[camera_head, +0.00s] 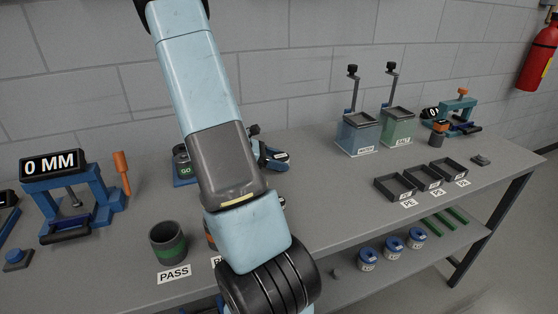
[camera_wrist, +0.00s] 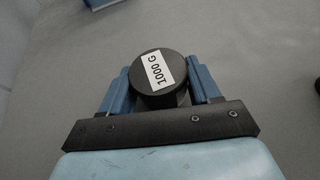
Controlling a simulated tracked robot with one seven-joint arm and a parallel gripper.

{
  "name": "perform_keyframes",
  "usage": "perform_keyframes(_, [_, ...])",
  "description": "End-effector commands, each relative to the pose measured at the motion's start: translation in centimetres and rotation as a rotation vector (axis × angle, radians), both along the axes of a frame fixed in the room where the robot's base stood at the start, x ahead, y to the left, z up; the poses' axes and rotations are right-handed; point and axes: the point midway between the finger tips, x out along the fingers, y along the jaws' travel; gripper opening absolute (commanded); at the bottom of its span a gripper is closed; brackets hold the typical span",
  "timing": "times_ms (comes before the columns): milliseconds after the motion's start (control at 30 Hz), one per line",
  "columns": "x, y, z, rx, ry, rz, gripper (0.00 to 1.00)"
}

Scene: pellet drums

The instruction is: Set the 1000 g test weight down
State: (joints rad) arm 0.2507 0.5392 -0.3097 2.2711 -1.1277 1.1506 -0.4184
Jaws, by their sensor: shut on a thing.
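The 1000 g test weight (camera_wrist: 150,80) is a dark cylinder with a white "1000 G" label on its top, in the middle of the wrist view. My gripper (camera_wrist: 160,88) is shut on it, with one blue finger on each side. Grey surface shows around the weight; I cannot tell whether the weight touches it. In the head view my arm hides the gripper and the weight.
The grey bench (camera_head: 330,210) holds a "0 MM" gauge (camera_head: 70,195), a dark cup (camera_head: 168,243) by a PASS label, two tanks (camera_head: 357,135) and small black trays (camera_head: 395,186). The bench is clear between my arm and the trays. A blue edge (camera_wrist: 100,3) shows in the wrist view.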

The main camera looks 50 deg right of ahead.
Motion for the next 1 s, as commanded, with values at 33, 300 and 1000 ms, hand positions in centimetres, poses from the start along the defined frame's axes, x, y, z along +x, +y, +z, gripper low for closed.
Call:
perform_keyframes(33, [0.0, 0.0, 0.1, -0.001, 0.0, 0.0, 0.0])
perform_keyframes(300, [0.0, 0.0, -0.1, 0.0, 0.0, 0.001, 0.63])
perform_keyframes(1000, [1.0, 1.0, 0.6, -0.001, -0.003, 0.004, 0.88])
